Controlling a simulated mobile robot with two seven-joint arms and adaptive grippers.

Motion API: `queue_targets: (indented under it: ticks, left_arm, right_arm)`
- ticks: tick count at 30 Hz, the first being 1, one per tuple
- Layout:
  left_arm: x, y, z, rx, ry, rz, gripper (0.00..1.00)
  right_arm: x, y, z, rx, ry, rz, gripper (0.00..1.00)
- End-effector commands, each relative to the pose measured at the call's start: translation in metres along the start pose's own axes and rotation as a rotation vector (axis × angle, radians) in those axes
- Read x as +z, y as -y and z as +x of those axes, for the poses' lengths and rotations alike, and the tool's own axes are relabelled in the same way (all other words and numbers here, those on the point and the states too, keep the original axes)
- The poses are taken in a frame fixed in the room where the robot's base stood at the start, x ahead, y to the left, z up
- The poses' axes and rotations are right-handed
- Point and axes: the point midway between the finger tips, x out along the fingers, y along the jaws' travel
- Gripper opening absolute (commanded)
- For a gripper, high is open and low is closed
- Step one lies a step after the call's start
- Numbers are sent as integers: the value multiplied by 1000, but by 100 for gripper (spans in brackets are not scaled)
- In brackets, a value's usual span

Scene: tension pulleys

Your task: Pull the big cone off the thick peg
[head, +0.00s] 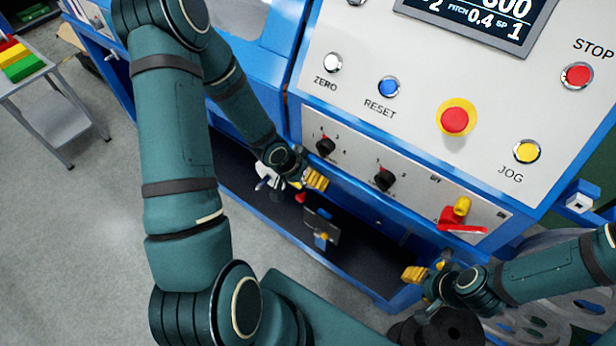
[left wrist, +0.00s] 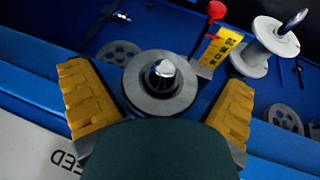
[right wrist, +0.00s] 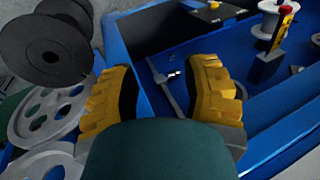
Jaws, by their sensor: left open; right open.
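In the left wrist view a grey round piece (left wrist: 160,84), apparently the big cone, sits on a peg with a shiny metal tip (left wrist: 163,69). My left gripper (left wrist: 160,100) is open, with one yellow finger on each side of this piece; I cannot tell whether they touch it. The lower part of the piece is hidden by my gripper. In the head view my left gripper (head: 312,180) is in the recess under the control panel. My right gripper (right wrist: 165,90) is open and empty over the right end of the recess; it also shows in the head view (head: 425,274).
A white spool (left wrist: 264,46) on a peg and a red-knobbed lever (left wrist: 215,12) stand near the left gripper. A black spool (right wrist: 45,50) and grey wheels (right wrist: 45,115) lie beside the machine near the right gripper. The control panel (head: 420,60) overhangs the recess.

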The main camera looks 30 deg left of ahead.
Motion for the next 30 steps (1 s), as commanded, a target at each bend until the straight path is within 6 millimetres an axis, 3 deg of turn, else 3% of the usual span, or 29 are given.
queue_targets:
  ticks: [4,10,30]
  left_arm:
    - [0,0,0,0,0,0,96]
    - [0,0,0,0,0,0,26]
    - [8,0,-4,-1,1,-1,25]
  right_arm:
    - [0,0,0,0,0,0,47]
    - [0,0,0,0,0,0,47]
    - [0,-1,2,0,0,0,47]
